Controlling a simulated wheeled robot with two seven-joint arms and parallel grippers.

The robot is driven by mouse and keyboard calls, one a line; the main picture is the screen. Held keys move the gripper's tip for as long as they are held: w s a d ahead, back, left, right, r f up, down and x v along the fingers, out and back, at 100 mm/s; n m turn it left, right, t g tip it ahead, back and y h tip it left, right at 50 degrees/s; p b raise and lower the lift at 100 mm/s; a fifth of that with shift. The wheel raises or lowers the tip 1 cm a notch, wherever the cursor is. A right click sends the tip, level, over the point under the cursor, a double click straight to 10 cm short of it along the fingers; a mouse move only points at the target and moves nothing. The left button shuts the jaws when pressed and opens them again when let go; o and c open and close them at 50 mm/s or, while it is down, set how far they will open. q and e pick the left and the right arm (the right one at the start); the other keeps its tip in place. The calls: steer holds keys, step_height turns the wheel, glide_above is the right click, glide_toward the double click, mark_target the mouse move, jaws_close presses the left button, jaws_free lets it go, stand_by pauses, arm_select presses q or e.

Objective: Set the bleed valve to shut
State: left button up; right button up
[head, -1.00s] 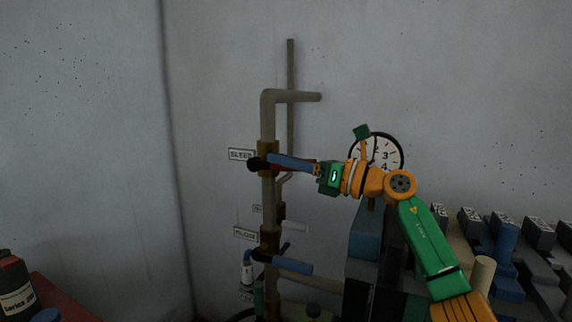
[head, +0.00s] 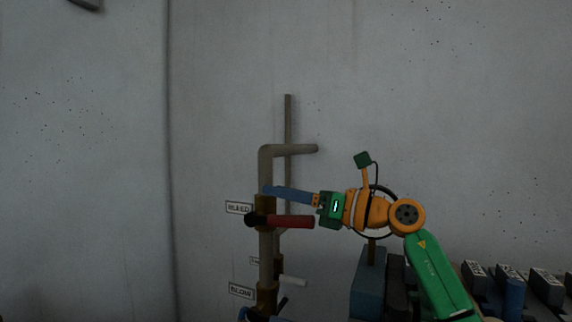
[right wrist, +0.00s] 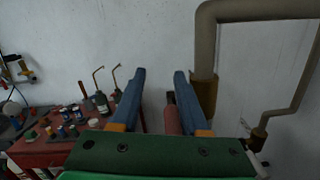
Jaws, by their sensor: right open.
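The bleed valve has a red lever (head: 292,221) that points level to the right, across the upright pipe. Its dark hub sits on a brass body beside a white label reading BLEED (head: 238,208). My right gripper (head: 272,191) comes in from the right with its blue fingers just above the lever, apart from it in the head view. In the right wrist view the right gripper (right wrist: 158,74) is open, and the red lever (right wrist: 172,118) shows between and beyond the fingers, closer to the right one. My left gripper is not in view.
A second label (head: 241,290) marks a lower valve, partly cut off by the picture's bottom edge. A grey pipe (head: 290,150) bends right above the bleed valve. Blue and grey blocks stand at lower right. The wrist view shows a red bench (right wrist: 40,150) with bottles.

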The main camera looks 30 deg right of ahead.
steer(key=s+a+r+b, duration=0.2)
steer(key=s+a+r, duration=0.3)
steer(key=s+r, duration=0.3)
steer(key=s, duration=0.3)
steer(key=shift+a, duration=0.15)
steer(key=shift+s+f, duration=0.1)
